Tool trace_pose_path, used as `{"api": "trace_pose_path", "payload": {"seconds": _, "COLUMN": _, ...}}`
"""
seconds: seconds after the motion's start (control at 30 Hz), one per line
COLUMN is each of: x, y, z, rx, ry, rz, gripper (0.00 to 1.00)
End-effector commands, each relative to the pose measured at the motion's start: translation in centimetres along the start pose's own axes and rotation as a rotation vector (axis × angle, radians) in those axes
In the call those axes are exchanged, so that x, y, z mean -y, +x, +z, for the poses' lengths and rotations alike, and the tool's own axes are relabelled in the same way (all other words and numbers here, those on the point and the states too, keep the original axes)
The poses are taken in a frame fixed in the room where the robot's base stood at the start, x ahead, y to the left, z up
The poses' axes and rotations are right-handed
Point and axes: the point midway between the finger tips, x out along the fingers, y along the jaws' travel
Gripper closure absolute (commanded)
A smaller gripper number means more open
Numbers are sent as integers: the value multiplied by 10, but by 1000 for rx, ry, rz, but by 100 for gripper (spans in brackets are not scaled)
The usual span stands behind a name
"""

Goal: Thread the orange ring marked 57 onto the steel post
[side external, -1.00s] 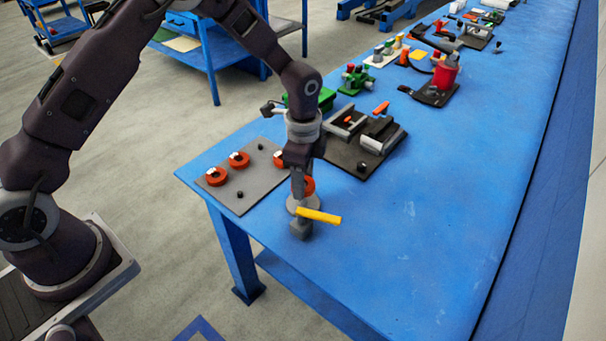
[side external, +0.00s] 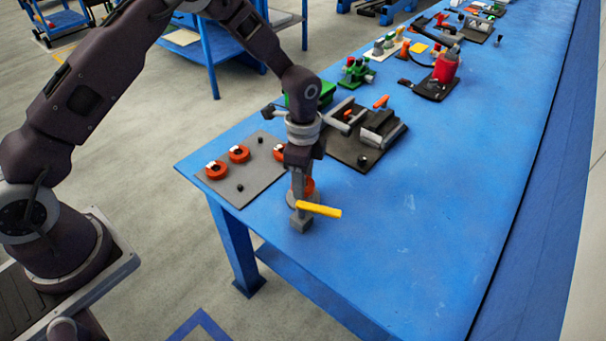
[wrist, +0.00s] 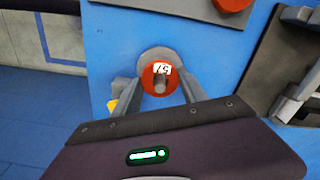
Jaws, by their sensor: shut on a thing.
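The orange ring marked 57 (wrist: 149,74) is between the fingers of my gripper (wrist: 158,86), which is shut on it. The steel post (wrist: 160,87) shows its end inside the ring's hole, so the ring appears around the post. How far down the ring sits is not clear. A round grey base (wrist: 152,55) lies beneath. In the side view, my gripper (side external: 299,189) points down over the round base and hides most of the ring (side external: 309,186) and all of the post.
A grey plate (side external: 258,175) at the left holds more orange rings (side external: 215,170) and black knobs. A yellow bar (side external: 319,210) on a grey block (side external: 301,224) stands just in front of my gripper. A dark fixture plate (side external: 345,155) is behind. The table at the right is clear.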

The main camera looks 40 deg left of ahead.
Motion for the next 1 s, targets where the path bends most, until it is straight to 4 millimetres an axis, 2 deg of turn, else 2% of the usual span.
{"api": "trace_pose_path", "payload": {"seconds": 0.5, "x": 0, "y": 4, "z": 0, "rx": -1, "ry": 0, "rz": 0, "gripper": 91}}
{"api": "trace_pose_path", "payload": {"seconds": 1.0, "x": 0, "y": 17, "z": 0, "rx": -1, "ry": -1, "rz": 0, "gripper": 91}}
